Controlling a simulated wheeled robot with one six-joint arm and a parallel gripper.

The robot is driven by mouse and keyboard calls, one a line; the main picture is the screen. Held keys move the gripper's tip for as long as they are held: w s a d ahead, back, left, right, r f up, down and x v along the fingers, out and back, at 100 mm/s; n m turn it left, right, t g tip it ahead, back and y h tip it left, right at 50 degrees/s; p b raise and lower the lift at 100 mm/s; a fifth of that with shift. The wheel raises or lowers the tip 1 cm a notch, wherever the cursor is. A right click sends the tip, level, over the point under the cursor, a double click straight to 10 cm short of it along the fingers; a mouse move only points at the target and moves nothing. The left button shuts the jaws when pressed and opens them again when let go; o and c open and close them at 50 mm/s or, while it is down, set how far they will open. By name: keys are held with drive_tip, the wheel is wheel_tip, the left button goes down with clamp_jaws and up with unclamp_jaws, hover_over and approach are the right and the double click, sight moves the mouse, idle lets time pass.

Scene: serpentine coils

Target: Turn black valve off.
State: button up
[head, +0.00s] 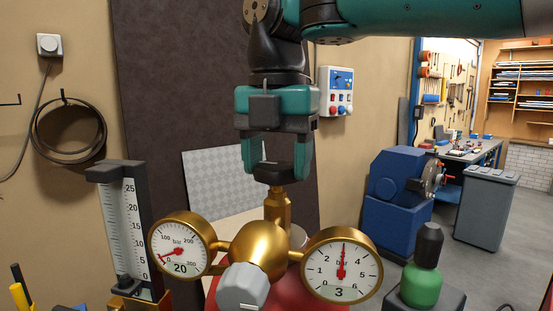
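The black valve (274,173) is a dark knob on top of an upright brass stem (278,208), above the brass regulator body (257,248). My gripper (275,156), teal and dark grey, points down right over the knob. Its two fingers are spread wide, one at the knob's left and one at its right. The fingertips are at about the knob's height. Whether either finger touches the knob cannot be told from this view.
Two round gauges flank the regulator: the left gauge (180,246) and the right gauge (342,264). A grey hexagonal knob (242,288) sticks out in front. A tall flow scale (127,232) stands at the left, and a green bottle (421,284) at the right.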

drive_tip(key=shift+m, duration=0.3)
drive_tip(key=m, duration=1.1)
drive_tip(key=shift+m, duration=0.4)
drive_tip(key=m, duration=0.6)
drive_tip(key=shift+p, duration=0.35)
drive_tip(key=m, duration=0.5)
drive_tip(key=shift+p, duration=0.4)
drive_tip(key=shift+m, duration=0.4)
drive_tip(key=o, duration=0.9)
